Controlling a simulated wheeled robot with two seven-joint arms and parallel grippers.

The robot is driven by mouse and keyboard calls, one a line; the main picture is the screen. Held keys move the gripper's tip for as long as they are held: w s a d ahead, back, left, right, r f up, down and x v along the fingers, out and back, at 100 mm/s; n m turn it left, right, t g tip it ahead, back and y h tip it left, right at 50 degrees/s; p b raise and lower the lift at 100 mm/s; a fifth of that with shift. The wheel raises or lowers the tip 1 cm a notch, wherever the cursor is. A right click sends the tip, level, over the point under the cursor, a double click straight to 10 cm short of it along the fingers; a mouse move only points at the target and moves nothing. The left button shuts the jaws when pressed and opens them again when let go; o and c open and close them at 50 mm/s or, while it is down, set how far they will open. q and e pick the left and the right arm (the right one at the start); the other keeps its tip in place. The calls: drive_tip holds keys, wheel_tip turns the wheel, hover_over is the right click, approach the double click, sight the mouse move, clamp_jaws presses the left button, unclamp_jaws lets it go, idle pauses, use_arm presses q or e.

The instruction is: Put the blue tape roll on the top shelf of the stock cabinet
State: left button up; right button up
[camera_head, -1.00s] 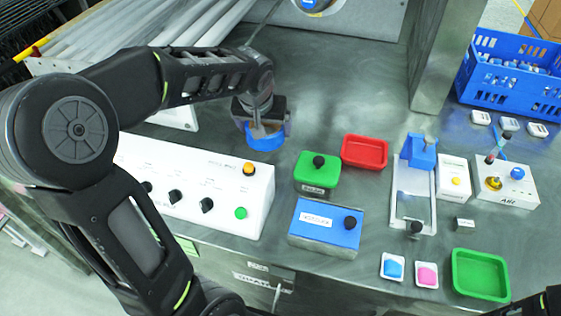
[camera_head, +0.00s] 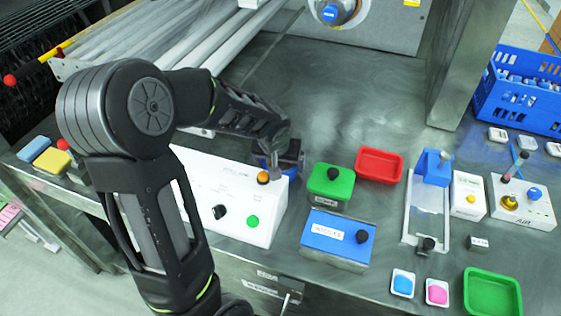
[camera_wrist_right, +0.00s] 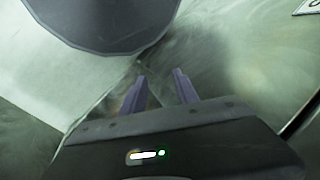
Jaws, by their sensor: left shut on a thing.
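My left gripper (camera_head: 279,158) is shut on the blue tape roll (camera_head: 291,172), just behind the right end of the white control box in the head view. Only parts of the roll's blue rim show; the gripper and the box's orange button hide the rest. I cannot tell how high it is held. My right gripper (camera_wrist_right: 159,88) shows in the right wrist view with its two fingers apart and nothing between them. I cannot make out the stock cabinet in either view.
The white control box (camera_head: 270,218), green box (camera_head: 320,184), blue box (camera_head: 322,240) and red tray (camera_head: 379,165) stand near the left gripper. A metal post (camera_head: 455,70) and blue crate (camera_head: 520,95) stand at the right. Bare bench top (camera_head: 375,100) lies behind the red tray.

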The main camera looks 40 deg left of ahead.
use_arm(q)
drive_tip(key=shift+f, duration=0.15)
drive_tip(key=o, duration=1.2)
drive_tip(key=shift+o, duration=0.2)
drive_tip(key=shift+s+d+r, duration=0.1)
drive_tip(key=shift+r, duration=0.5)
drive_tip(key=v, duration=1.1)
drive_tip(key=shift+c, duration=0.4)
